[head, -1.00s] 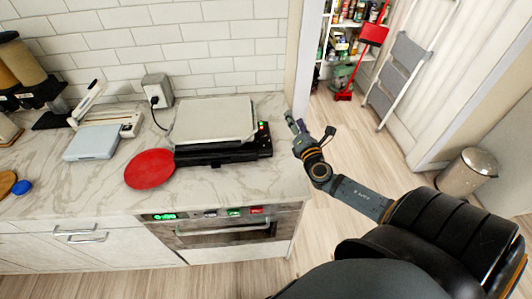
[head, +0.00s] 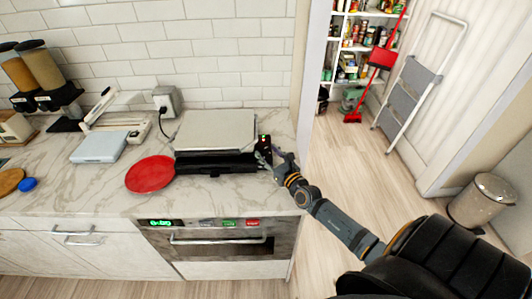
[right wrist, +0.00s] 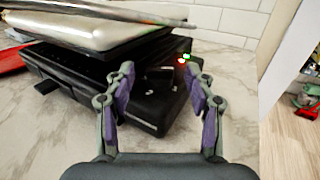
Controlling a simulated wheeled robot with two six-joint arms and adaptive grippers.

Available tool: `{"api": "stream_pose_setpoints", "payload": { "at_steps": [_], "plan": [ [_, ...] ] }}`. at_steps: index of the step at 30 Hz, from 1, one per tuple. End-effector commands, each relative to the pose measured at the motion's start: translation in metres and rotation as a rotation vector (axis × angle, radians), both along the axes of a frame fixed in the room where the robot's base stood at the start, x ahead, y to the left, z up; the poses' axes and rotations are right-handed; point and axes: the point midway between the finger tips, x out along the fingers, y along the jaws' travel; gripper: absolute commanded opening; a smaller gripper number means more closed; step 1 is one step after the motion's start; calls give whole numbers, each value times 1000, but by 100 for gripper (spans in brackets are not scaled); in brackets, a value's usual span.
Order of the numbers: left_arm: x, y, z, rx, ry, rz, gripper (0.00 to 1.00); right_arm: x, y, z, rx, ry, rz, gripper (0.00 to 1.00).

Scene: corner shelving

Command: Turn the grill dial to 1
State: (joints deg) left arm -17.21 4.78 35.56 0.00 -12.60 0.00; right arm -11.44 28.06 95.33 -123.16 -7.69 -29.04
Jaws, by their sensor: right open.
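The grill (head: 215,141) stands on the marble counter with its silver lid down over a black base. It also shows in the right wrist view (right wrist: 100,70). Its dark dial (right wrist: 160,74) sits on the black side panel, between my fingers in that view, with white marks on the panel near it. A red and a green light (right wrist: 184,58) glow behind the dial. My right gripper (head: 266,156) is at the grill's right end, its fingers apart on either side of the dial; in the wrist view I cannot tell whether they touch it. The dial's setting is too small to read. My left gripper is out of view.
A red plate (head: 150,174) lies left of the grill. A wall socket (head: 166,101) with a plugged cord is behind it. An oven (head: 222,240) is below the counter. Open floor and a trash bin (head: 482,200) are to the right.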

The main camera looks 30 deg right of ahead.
Motion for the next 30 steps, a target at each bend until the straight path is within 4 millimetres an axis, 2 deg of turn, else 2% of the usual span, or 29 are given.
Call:
{"api": "stream_pose_setpoints", "payload": {
  "at_steps": [4,13,25,30],
  "plan": [
    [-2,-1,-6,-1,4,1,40,14,0,-1,1,-1,-1,55],
    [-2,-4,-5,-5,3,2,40,17,0,0,1,0,0,55],
    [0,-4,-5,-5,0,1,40,17,0,0,1,0,0,0],
    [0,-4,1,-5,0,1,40,17,0,2,5,1,-11,0]
  ]
}}
